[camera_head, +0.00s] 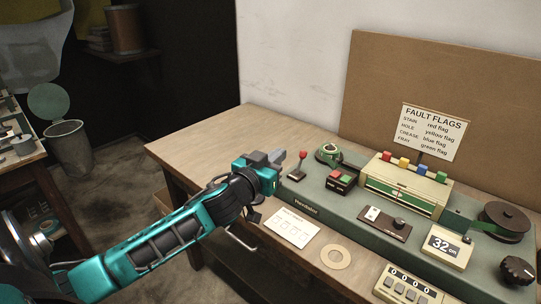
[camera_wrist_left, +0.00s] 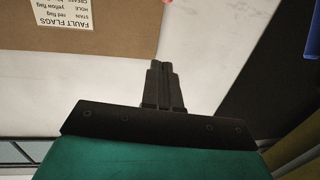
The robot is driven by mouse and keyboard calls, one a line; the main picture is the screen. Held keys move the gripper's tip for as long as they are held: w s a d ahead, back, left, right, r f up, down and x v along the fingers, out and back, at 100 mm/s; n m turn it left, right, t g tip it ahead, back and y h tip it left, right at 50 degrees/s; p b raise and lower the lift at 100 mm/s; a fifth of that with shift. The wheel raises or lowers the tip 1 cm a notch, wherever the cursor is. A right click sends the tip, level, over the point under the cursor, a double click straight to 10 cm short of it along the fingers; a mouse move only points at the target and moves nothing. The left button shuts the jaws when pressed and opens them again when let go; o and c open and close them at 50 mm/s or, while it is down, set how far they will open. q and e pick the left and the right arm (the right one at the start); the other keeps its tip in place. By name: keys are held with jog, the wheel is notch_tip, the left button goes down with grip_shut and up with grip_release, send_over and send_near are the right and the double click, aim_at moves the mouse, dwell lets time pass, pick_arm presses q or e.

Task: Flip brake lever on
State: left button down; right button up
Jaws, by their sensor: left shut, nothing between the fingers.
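The brake lever (camera_head: 301,164), a thin stick with a red knob on a dark base, stands at the left end of the green-grey winding machine (camera_head: 315,208) in the head view. It looks close to upright. My left gripper (camera_head: 279,156) is just left of the lever, near knob height, and appears apart from it. Its fingers are shut and empty, which also shows in the left wrist view (camera_wrist_left: 162,68). A bit of red, likely the knob, shows at the top edge of that view. My right gripper is not in view.
Right of the lever are a green tape roll (camera_head: 328,154), a red and green button box (camera_head: 341,180) and a cream box (camera_head: 405,184) with coloured flags. A fault flags sign (camera_head: 432,132) stands behind. The table (camera_head: 210,140) is clear at its back left.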

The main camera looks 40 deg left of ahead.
pick_arm(q)
jog(key=shift+s+d+r, duration=0.1)
jog(key=shift+s+r, duration=0.25)
jog(key=shift+s, duration=0.25)
jog(key=shift+s+d+r, duration=0.1)
jog(key=shift+s+r, duration=0.2)
jog(key=shift+s, duration=0.25)
jog(key=s+d+f+m+g+h, duration=0.1)
jog(key=s+d+f+g, duration=0.1)
jog(key=s+d+f, duration=0.3)
jog(key=s+d+f+m+g+h, duration=0.1)
jog(key=s+d+f, duration=0.4)
jog(key=f, duration=0.7)
jog(key=s+d+f+m+g+h, duration=0.1)
jog(key=s+d+f+g, duration=0.2)
jog(key=s+d+f, duration=0.3)
jog(key=s+f, duration=0.3)
jog(key=shift+g, duration=0.4)
jog(key=shift+f, duration=0.1)
